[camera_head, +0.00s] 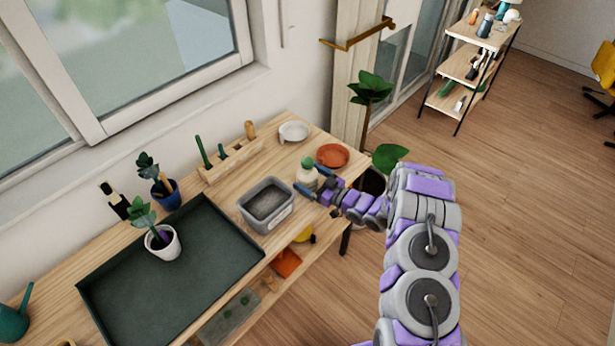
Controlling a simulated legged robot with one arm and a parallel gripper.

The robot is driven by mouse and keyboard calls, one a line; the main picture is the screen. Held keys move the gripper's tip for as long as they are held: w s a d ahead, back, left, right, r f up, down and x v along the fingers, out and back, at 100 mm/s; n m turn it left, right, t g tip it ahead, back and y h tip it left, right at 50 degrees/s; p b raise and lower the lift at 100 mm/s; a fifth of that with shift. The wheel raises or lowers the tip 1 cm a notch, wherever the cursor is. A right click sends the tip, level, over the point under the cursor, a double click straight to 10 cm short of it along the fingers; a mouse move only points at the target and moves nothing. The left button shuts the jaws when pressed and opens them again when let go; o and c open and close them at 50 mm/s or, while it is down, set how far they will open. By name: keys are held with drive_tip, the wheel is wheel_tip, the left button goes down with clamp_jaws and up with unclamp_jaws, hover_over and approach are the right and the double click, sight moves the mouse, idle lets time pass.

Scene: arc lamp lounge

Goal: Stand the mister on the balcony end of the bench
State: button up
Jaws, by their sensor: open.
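The mister (306,175), a small cream bottle with a green top, appears upright on the wooden bench (335,182) near its right end, the end towards the glass door. My gripper (313,182) reaches in from the right, low over the bench. Its dark blue fingers are open, one by the right side of the bottle and one in front of its lower part. I cannot tell whether either finger touches the bottle. The fingers hide part of the bottle's base.
A grey tub (266,205) stands just left of the mister. A terracotta saucer (332,156) and a white dish (293,132) lie behind it. A wooden tool rack (228,160) and a dark tray (170,280) are farther left. A leafy plant (371,88) stands beyond the bench's right end.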

drive_tip(key=p+v, duration=0.2)
drive_tip(key=v, duration=0.9)
drive_tip(key=w+d+r+m+h, duration=0.2)
drive_tip(key=w+d+r+h, duration=0.5)
drive_tip(key=d+r+h, duration=0.15)
drive_tip(key=s+d+r+m+g+h, duration=0.2)
drive_tip(key=s+d+r+m+h, duration=0.2)
drive_tip(key=s+d+r+h, duration=0.5)
drive_tip(key=s+a+r+m+g, duration=0.15)
drive_tip(key=s+r, duration=0.25)
drive_tip(key=s, duration=0.4)
drive_tip(key=s+r+m+g, duration=0.2)
drive_tip(key=s+r+g, duration=0.1)
drive_tip(key=s, duration=0.6)
drive_tip(key=s+a+r+g, duration=0.1)
drive_tip(key=s+a, duration=0.1)
drive_tip(key=s, duration=0.6)
drive_tip(key=s+a+r+m+g+y, duration=0.1)
drive_tip(key=s+a+g, duration=0.1)
drive_tip(key=s, duration=0.6)
drive_tip(key=s+a+r+m+g+y, duration=0.1)
drive_tip(key=s+a+r+g, duration=0.1)
drive_tip(key=s, duration=0.6)
drive_tip(key=shift+a, duration=0.55)
